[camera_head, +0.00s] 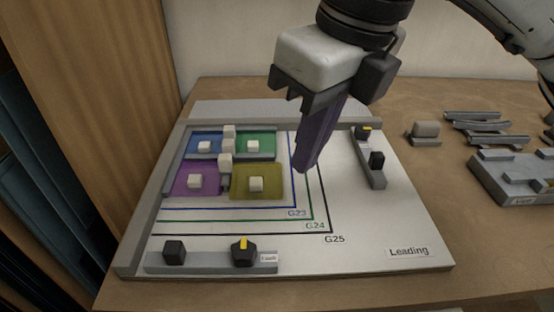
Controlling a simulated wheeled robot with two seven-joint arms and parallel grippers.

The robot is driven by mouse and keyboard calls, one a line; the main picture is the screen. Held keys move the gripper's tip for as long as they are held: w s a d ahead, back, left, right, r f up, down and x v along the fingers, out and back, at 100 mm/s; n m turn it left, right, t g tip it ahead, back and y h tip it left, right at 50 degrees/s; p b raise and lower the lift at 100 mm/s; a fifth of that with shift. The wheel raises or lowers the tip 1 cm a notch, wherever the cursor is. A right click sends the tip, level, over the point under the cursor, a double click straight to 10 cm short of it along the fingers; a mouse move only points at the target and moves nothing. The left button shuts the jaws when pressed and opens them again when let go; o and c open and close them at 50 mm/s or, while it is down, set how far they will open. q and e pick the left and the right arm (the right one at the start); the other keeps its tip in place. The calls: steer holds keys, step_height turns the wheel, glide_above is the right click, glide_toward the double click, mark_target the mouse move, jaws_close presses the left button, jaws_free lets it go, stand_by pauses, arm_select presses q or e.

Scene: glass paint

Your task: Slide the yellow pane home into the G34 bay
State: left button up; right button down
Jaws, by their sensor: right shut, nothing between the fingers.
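The yellow pane (271,188) lies flat at the lower right of a group of coloured panes on the white board (400,235). It has a white square knob on top. Blue, green and purple panes lie beside it. Nested corner lines to its right and below are labelled G23, G24 and G25; I see no G34 label. My right gripper (304,166) points down, shut and empty, just right of the yellow pane and apart from its knob. Its height above the board is hard to tell. My left gripper is not in view.
Grey bars with black knobs lie at the board's front (212,262) and right (369,160). A grey block (425,131), loose grey strips (486,130) and a grey tray (515,180) lie on the table at right. A wooden panel (95,90) borders the left.

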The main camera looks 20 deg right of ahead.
mark_target(261, 184)
steer(key=x, duration=1)
steer(key=shift+s+a, duration=0.1)
steer(key=shift+s, duration=0.1)
steer(key=w, duration=0.1)
steer(key=w+a, duration=0.1)
steer(key=w, duration=0.1)
steer(key=shift+a+r+p, duration=0.3)
steer(key=shift+w+a, duration=0.1)
steer(key=shift+w, duration=0.25)
steer(key=shift+f, duration=0.1)
steer(key=shift+w+a+f+b, duration=0.1)
steer(key=shift+w+a+b, duration=0.3)
steer(key=shift+w+b, duration=0.25)
steer(key=shift+w+a, duration=0.1)
steer(key=shift+w, duration=0.1)
steer(key=shift+r, duration=0.25)
